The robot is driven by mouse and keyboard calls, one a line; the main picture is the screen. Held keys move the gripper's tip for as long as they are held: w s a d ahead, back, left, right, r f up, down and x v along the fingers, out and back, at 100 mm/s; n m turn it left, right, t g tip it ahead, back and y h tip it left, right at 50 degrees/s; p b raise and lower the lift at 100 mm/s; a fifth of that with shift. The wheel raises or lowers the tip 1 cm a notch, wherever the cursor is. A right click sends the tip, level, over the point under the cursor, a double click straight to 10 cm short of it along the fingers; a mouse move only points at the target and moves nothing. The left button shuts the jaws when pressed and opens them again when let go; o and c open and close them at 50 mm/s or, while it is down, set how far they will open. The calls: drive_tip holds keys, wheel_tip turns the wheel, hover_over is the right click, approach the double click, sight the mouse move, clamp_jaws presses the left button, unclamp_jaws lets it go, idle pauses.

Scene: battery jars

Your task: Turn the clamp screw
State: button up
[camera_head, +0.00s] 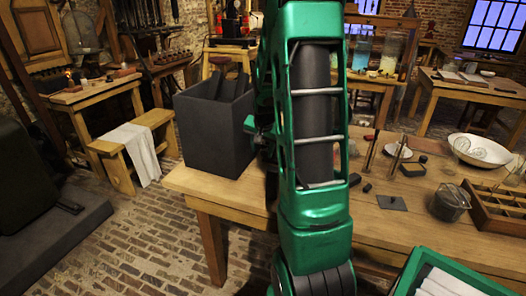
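I cannot make out a clamp screw in this view. My green arm rises through the middle of the picture and hides part of the wooden workbench (230,187) behind it. Some green parts of my arm show beside the big dark box, but I cannot make out my gripper's fingers. On the bench to the right are two thin upright rods, a small dark square plate (392,202) and small dark blocks (413,169). None of these can be told for certain as the clamp.
A tall dark open box (215,135) stands on the bench's left end. At the right are a white bowl (480,150), a grey glass-like jar (449,203) and a compartmented wooden tray (495,212). A green-rimmed crate (455,264) is at the front right. Brick floor is free at the left.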

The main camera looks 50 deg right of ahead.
drive_tip(key=shift+s+d, duration=0.1)
drive_tip(key=shift+s, duration=0.1)
drive_tip(key=shift+s+r, duration=0.15)
drive_tip(key=shift+r, duration=0.15)
drive_tip(key=v, duration=1)
drive_tip(key=shift+a, duration=0.2)
drive_tip(key=s+a+f+n+g+y, duration=0.1)
drive_tip(key=s+a+n+g+y, duration=0.2)
drive_tip(key=s+a, duration=1.7)
drive_tip(key=s+n, duration=0.4)
drive_tip(key=shift+f+g+y, duration=0.2)
drive_tip(key=shift+g+y, duration=0.1)
